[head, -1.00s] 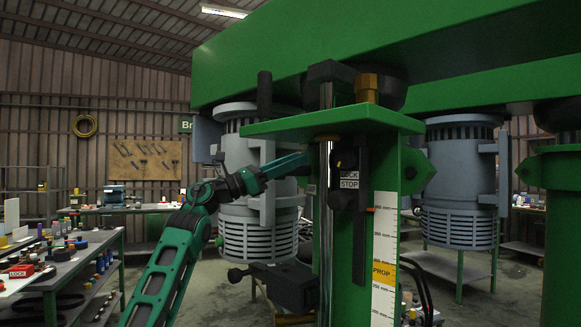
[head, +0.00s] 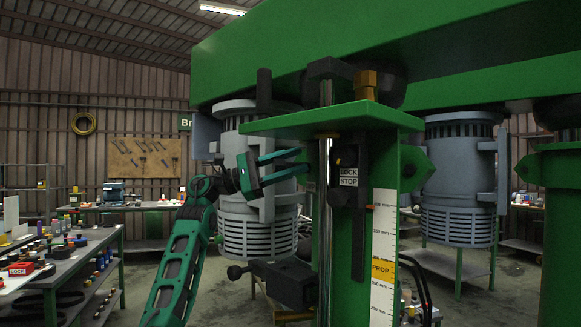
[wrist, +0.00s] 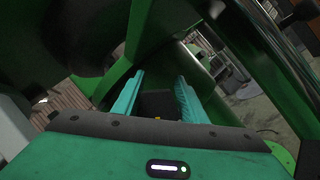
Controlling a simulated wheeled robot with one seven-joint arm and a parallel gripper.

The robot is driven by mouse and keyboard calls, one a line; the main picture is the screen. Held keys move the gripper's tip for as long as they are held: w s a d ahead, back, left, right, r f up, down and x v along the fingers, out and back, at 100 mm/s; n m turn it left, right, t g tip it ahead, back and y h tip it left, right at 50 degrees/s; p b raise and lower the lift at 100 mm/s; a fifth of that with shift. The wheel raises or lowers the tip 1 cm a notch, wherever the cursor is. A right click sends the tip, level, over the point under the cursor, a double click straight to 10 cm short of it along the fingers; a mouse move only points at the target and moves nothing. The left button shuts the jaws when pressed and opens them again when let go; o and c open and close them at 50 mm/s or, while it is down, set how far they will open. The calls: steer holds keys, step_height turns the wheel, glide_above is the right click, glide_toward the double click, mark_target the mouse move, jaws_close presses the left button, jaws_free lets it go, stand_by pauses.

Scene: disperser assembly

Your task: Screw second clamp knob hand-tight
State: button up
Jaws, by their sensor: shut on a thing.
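My gripper (head: 283,163) is left of the green column's steel rod, with its two teal fingers pointing right. In the wrist view the fingers (wrist: 158,98) stand either side of a dark part (wrist: 157,104), which I take to be the second clamp knob; its outline is mostly hidden. The black clamp body with the LOCK STOP label (head: 348,175) is on the column just right of the fingertips. A lower black clamp (head: 287,284) sits on the rod below, with its own round knob (head: 237,273) sticking out left.
The green column (head: 385,165) carries a millimetre scale with a yellow PROP band (head: 383,270). A green beam (head: 390,50) runs overhead. A grey motor (head: 255,190) hangs close behind my gripper. A bench (head: 75,265) with small parts stands at the left.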

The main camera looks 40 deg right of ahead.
mark_target(274, 168)
steer(key=shift+s+a+m, duration=0.1)
steer(key=shift+m, duration=0.4)
stand_by(1.0)
steer(key=o, duration=1)
steer(key=shift+c, duration=0.2)
steer(key=shift+w+a+f, duration=0.1)
steer(key=shift+w+a, duration=0.1)
steer(key=shift+a, duration=0.05)
steer(key=v, duration=1)
steer(key=shift+w, duration=0.2)
